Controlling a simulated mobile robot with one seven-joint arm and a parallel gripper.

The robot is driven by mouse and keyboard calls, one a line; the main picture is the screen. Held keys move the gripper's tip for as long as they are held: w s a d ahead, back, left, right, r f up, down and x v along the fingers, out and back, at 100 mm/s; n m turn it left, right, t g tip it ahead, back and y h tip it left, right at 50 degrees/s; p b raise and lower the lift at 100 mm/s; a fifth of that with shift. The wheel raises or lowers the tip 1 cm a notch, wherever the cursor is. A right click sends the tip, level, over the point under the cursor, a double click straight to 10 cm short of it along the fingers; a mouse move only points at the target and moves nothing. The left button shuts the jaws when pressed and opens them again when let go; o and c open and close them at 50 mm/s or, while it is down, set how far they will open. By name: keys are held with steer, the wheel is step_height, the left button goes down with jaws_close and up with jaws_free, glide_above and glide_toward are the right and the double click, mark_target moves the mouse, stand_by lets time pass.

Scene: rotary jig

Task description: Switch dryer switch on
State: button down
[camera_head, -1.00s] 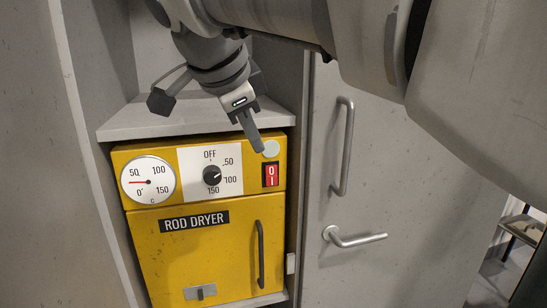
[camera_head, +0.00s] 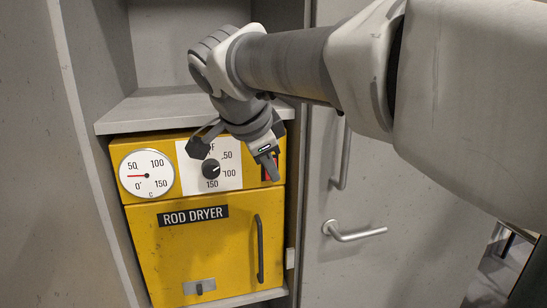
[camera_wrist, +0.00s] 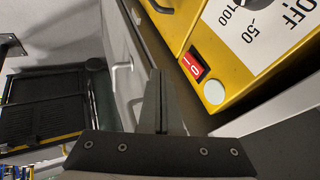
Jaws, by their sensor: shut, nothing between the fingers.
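The yellow rod dryer (camera_head: 205,255) stands in a grey cabinet. Its red dryer switch, marked 0 and I, is at the right of the upper panel. In the head view my gripper (camera_head: 273,176) is in front of the switch (camera_head: 265,172) and hides most of it. In the wrist view the switch (camera_wrist: 193,66) is fully seen, just right of the shut, empty fingers (camera_wrist: 161,78). I cannot tell whether a finger touches it. A pale round lamp (camera_wrist: 214,93) sits beside the switch; the arm hides it in the head view.
A dial gauge (camera_head: 147,174) and a black knob (camera_head: 211,169) are left of the switch. A shelf (camera_head: 165,108) lies above the dryer. A dark dryer handle (camera_head: 259,248) and a grey door with a lever handle (camera_head: 353,232) are close by.

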steer(key=w+f, duration=0.3)
steer(key=w, duration=0.2)
steer(key=shift+w+a+f+p, duration=0.15)
steer(key=shift+w+f+p, duration=0.15)
steer(key=shift+w+p, duration=0.1)
steer(key=shift+f+b, duration=0.1)
steer(key=shift+b, duration=0.2)
steer(key=shift+w+t+b, duration=0.15)
steer(key=shift+t+b, duration=0.15)
steer(key=shift+b, duration=0.45)
steer(key=shift+r+p, duration=0.4)
steer(key=shift+r, duration=0.5)
